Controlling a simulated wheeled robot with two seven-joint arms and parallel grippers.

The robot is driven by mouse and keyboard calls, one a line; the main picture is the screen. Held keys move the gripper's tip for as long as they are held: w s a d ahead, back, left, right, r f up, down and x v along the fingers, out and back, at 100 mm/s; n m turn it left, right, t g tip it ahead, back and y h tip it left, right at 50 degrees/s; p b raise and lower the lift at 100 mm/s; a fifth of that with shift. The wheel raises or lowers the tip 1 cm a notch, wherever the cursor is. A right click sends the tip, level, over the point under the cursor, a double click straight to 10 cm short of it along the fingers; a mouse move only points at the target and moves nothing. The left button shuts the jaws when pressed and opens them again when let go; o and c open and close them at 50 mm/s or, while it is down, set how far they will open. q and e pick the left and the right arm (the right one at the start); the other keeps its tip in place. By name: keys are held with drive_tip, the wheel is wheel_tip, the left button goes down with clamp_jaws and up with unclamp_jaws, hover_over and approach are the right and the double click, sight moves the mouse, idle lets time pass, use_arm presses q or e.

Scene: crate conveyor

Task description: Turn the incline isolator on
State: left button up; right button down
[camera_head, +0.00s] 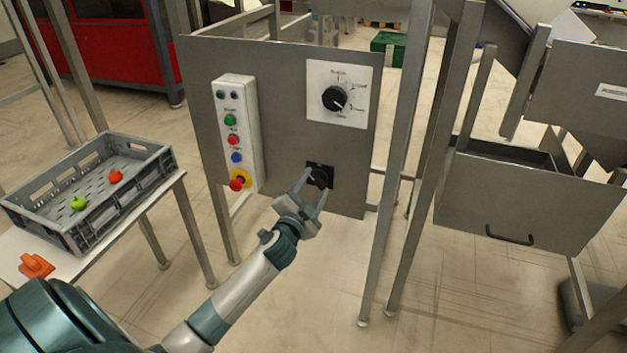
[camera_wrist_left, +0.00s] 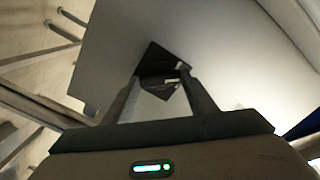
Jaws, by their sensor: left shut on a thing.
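The isolator (camera_head: 322,167) is a small black square plate with a black knob, low on the right part of the grey metal panel. My left gripper (camera_head: 313,184) reaches up to it from below, and its two fingers are shut on the knob. In the left wrist view the fingers (camera_wrist_left: 166,98) straddle the dark isolator knob (camera_wrist_left: 163,82) in front of its black plate. The fingers hide part of the knob, so its exact angle is hard to tell. My right gripper is not in view.
A white button box (camera_head: 240,131) with coloured buttons and a red emergency stop is left of the isolator. A large black dial (camera_head: 336,98) sits above. A grey crate (camera_head: 92,190) with a red and a green item stands left. Steel posts (camera_head: 400,200) rise close on the right.

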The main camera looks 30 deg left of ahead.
use_arm(q)
drive_tip(key=m+p, duration=0.1)
drive_tip(key=m, duration=0.1)
drive_tip(key=shift+r+m+p, duration=0.15)
drive_tip(key=shift+m+p, duration=0.15)
drive_tip(key=shift+m, duration=0.1)
drive_tip(key=m+p, duration=0.1)
drive_tip(key=m, duration=0.2)
drive_tip(key=shift+m+p, duration=0.6)
drive_tip(key=shift+m, duration=0.6)
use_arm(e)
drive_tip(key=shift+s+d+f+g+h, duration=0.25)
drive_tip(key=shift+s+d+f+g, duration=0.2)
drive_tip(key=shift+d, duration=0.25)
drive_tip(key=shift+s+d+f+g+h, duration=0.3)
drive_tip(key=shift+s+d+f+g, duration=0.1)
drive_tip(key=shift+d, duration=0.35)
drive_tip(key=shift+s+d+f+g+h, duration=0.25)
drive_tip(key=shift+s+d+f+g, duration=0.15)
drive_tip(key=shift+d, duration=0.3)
use_arm(q)
drive_tip(key=shift+f, duration=0.2)
drive_tip(key=o, duration=1.1)
drive_tip(key=shift+c, duration=0.2)
drive_tip(key=shift+s, duration=0.1)
